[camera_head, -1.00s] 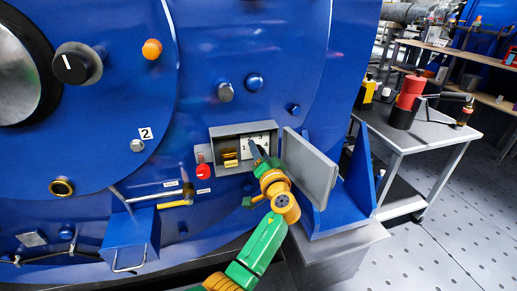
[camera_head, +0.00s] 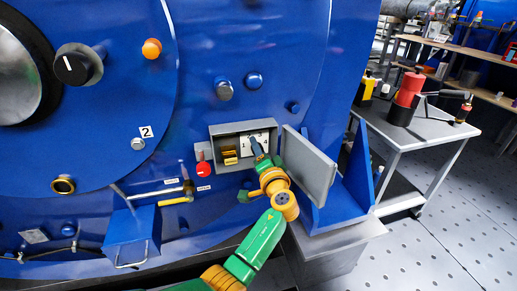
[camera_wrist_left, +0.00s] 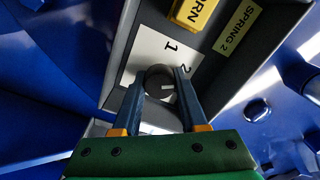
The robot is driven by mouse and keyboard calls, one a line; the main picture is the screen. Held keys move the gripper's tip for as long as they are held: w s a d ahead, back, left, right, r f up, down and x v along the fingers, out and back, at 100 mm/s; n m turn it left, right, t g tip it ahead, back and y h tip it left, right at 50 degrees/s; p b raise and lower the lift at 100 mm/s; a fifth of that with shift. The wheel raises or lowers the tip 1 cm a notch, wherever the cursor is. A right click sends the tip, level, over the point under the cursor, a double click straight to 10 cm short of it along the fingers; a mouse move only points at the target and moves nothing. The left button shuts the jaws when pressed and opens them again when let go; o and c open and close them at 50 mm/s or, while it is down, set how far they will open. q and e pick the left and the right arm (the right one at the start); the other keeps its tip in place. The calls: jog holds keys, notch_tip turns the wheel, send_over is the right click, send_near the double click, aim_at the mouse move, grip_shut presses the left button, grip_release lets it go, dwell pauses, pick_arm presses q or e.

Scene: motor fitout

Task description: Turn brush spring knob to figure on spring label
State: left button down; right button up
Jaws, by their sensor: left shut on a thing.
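The brush spring knob (camera_wrist_left: 160,80) is a dark round knob on a white scale plate (camera_wrist_left: 150,52) inside an open grey box. A pale mark shows on its face, toward the right in the wrist view. The figures 1 and 2 show on the plate; the rest is covered. My left gripper (camera_wrist_left: 160,87) is shut on the knob, one finger on each side. In the head view my left gripper (camera_head: 257,148) reaches into the grey box (camera_head: 216,139) and hides the knob. My right gripper is not in view.
The box's grey door (camera_head: 308,165) stands open just right of my left gripper. A yellow block (camera_head: 229,157) sits left of the scale plate. A grey table (camera_head: 420,132) stands at right.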

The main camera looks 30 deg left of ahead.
pick_arm(q)
jog(key=c, duration=0.5)
grip_release()
jog(key=v, duration=0.7)
jog(key=shift+p, duration=0.45)
jog(key=shift+f, duration=0.1)
